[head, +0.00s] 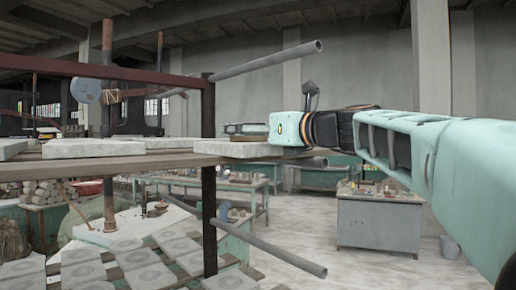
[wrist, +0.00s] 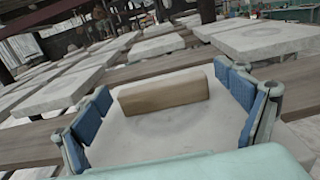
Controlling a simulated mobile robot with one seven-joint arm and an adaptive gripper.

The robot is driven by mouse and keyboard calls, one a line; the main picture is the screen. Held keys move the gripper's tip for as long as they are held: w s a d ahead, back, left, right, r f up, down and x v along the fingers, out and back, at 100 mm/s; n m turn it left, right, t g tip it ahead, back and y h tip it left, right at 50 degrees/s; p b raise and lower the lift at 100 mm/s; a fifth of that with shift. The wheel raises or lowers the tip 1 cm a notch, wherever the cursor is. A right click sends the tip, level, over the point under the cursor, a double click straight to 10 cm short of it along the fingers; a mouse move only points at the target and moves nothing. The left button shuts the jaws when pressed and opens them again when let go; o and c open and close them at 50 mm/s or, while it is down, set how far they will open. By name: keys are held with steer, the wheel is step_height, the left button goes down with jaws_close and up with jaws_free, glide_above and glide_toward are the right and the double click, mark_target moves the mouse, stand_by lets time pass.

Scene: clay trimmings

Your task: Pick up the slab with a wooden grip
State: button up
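The slab with a wooden grip (wrist: 150,138) is a pale, flat slab lying on a shelf plank. Its wooden grip (wrist: 165,94) is a plain brown block on top. In the wrist view my gripper (wrist: 164,83) is open, with blue-padded fingers on either side of the grip, near its two ends. I see small gaps and no clear contact. The fingertips are hard to make out there.
Other pale slabs (head: 95,148) lie along the same shelf (head: 140,161), close by on the left. A dark rack post (head: 209,220) and protruding metal pipes (head: 268,60) stand near the arm. More slabs with round marks (head: 140,275) lie below. Open floor is at the right.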

steer(key=c, duration=2)
steer(key=shift+w+r, duration=0.1)
steer(key=shift+r, duration=0.05)
steer(key=shift+c, duration=0.2)
steer(key=shift+r, duration=0.15)
